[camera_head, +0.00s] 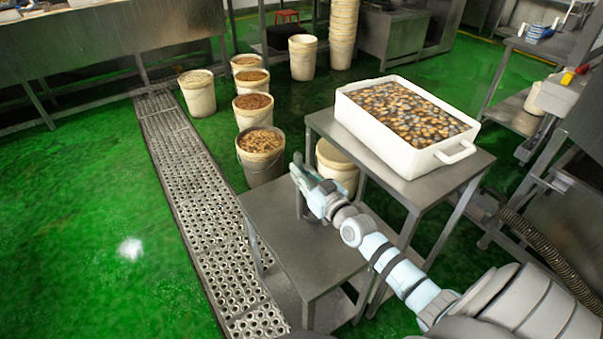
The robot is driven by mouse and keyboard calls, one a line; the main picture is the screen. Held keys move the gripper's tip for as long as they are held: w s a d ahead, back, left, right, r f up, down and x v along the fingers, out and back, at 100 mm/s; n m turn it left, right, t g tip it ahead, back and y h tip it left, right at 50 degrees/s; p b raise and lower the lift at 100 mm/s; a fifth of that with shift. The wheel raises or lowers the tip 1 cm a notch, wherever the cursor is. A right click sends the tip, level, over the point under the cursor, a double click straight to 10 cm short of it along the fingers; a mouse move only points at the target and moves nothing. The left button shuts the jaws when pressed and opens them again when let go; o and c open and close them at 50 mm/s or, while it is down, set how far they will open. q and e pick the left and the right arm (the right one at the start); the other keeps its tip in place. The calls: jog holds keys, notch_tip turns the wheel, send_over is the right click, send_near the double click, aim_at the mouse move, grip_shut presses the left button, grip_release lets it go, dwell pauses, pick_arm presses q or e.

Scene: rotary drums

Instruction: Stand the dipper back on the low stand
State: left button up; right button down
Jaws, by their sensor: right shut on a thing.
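My right gripper (300,176) reaches in from the right and is over the back part of the low stand (285,235), a small metal table with a bare grey top. It is shut on a thin grey upright piece (299,205), which seems to be the dipper. Most of the dipper is hidden by the gripper or too small to make out. Its lower end comes down close to the stand top; I cannot tell whether it touches. My left gripper is out of view.
A taller metal table (455,179) behind and right holds a white tub (385,138) of brown pieces in liquid. A filled bucket (260,165) stands behind the low stand, with several more further back. A drain grate (195,190) runs left; green floor (80,210) is clear.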

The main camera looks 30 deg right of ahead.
jog(key=shift+f+b, duration=0.35)
jog(key=shift+f, duration=0.05)
jog(key=shift+c, duration=2)
grip_release()
jog(key=shift+s, duration=0.1)
jog(key=s+p, duration=0.4)
jog(key=s, duration=0.5)
jog(key=shift+p, duration=0.3)
jog(key=shift+w+a, duration=0.1)
jog(key=shift+a, duration=0.05)
